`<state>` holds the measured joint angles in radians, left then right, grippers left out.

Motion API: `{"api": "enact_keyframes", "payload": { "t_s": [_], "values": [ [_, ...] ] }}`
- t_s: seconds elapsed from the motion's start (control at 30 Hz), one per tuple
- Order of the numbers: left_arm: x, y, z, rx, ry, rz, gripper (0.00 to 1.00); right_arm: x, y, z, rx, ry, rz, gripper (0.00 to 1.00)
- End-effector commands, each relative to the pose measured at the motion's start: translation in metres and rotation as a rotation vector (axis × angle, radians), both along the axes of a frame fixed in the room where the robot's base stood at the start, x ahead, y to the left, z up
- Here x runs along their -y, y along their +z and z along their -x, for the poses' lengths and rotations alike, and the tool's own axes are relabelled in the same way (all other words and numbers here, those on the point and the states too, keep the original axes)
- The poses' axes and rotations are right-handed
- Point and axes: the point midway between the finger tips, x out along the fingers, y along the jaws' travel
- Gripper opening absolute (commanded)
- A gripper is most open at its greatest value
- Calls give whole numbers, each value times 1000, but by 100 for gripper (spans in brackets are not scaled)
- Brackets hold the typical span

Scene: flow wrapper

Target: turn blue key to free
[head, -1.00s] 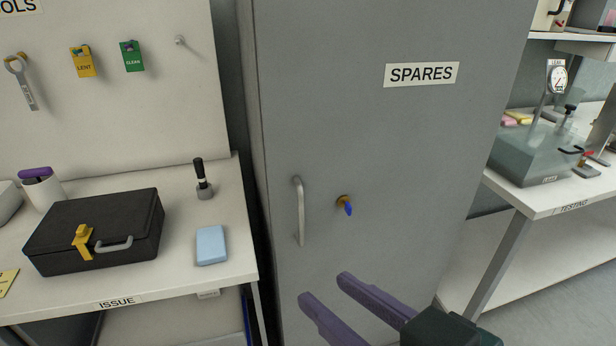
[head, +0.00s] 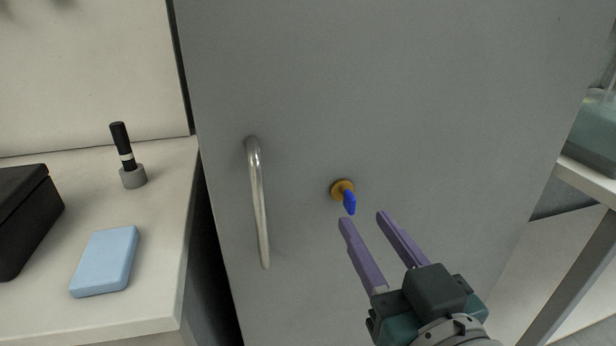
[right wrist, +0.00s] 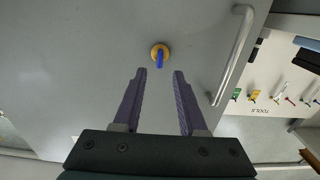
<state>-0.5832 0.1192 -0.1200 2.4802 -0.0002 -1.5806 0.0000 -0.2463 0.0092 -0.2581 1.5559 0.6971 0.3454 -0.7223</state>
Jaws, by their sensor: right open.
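The blue key (head: 349,203) sits in a round brass lock (head: 341,188) on the grey cabinet door (head: 420,100). Its bow hangs down and slightly right in the head view. My right gripper (head: 362,216) is open and empty, with its purple fingertips just below the key and apart from it. In the right wrist view the key (right wrist: 160,58) lies ahead of the gap between the open fingertips (right wrist: 159,72). My left gripper is not in view.
A metal door handle (head: 258,200) stands left of the lock. The white bench (head: 165,240) at left holds a black case (head: 25,215), a light blue block (head: 105,262) and a black-handled stamp (head: 126,155). Another bench (head: 590,180) stands at right.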

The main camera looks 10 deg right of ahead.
Motion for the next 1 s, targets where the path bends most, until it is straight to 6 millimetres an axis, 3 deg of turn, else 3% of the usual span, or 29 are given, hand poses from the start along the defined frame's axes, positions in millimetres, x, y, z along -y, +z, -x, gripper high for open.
{"api": "enact_keyframes", "payload": {
  "t_s": [0.1, 0.23, 0.6, 1.0],
  "values": [
    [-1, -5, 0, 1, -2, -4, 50, -1, -1, -22, 3, 0, 0, 41],
    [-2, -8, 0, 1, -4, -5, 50, -2, -1, -36, 1, 1, 0, 41],
    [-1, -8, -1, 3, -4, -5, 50, -2, 0, -43, -1, 1, 0, 41],
    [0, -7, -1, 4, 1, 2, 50, -2, -1, -43, -1, 1, 1, 0]
  ]
}}
